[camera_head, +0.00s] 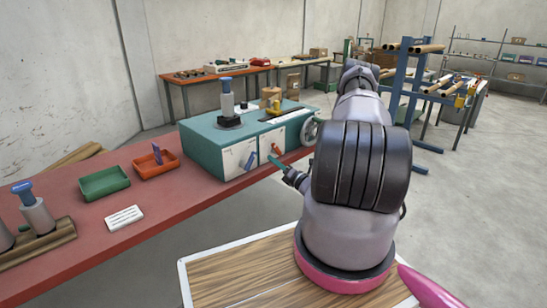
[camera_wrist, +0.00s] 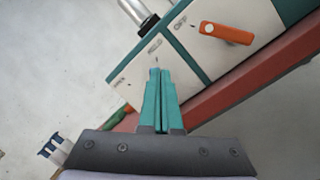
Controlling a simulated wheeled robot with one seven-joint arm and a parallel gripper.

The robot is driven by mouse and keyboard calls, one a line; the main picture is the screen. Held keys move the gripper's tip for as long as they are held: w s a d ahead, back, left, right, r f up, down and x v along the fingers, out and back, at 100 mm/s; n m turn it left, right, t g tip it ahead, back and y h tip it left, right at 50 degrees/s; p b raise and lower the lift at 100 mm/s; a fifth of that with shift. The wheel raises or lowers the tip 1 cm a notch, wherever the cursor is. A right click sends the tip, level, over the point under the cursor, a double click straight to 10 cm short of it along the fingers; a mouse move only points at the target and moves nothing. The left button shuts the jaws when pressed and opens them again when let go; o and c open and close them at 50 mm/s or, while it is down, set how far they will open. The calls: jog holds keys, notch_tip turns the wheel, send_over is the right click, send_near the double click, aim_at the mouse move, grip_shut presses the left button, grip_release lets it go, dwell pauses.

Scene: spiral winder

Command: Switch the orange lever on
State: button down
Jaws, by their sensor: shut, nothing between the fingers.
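The orange lever (camera_wrist: 226,34) sits on a white front panel in the upper right of the wrist view, with its handle pointing right and slightly down. Lettering beside it looks like "OFF". In the head view the lever (camera_head: 276,150) is a small orange spot on the right front panel of the teal machine box (camera_head: 205,148). My gripper (camera_wrist: 160,72) has its teal fingers closed together and empty. The fingertips are in front of the panels, lower left of the lever and apart from it in the wrist view. In the head view my gripper (camera_head: 270,161) is just below the lever.
A blue lever (camera_head: 249,160) is on the left panel, and a handwheel (camera_head: 309,131) is at the box's right. The red bench (camera_head: 150,208) holds a green tray (camera_head: 104,182), an orange tray (camera_head: 155,164) and a white card (camera_head: 124,218). Open floor lies right of my arm.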

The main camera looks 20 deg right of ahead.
aim_at(277, 149)
notch_tip(277, 149, down, 6)
jog(key=s+d+m+h, duration=0.2)
jog(key=m+h, duration=0.1)
jog(key=h, duration=0.1)
jog(key=shift+s+m, duration=0.25)
jog(key=shift+m, duration=0.15)
jog(key=shift+d+r, duration=0.1)
jog(key=shift+r, duration=0.05)
jog(key=w+d+r, duration=0.1)
jog(key=w+r, duration=0.2)
jog(key=w, duration=0.8)
jog(key=shift+d+r, duration=0.3)
jog(key=shift+r, duration=0.05)
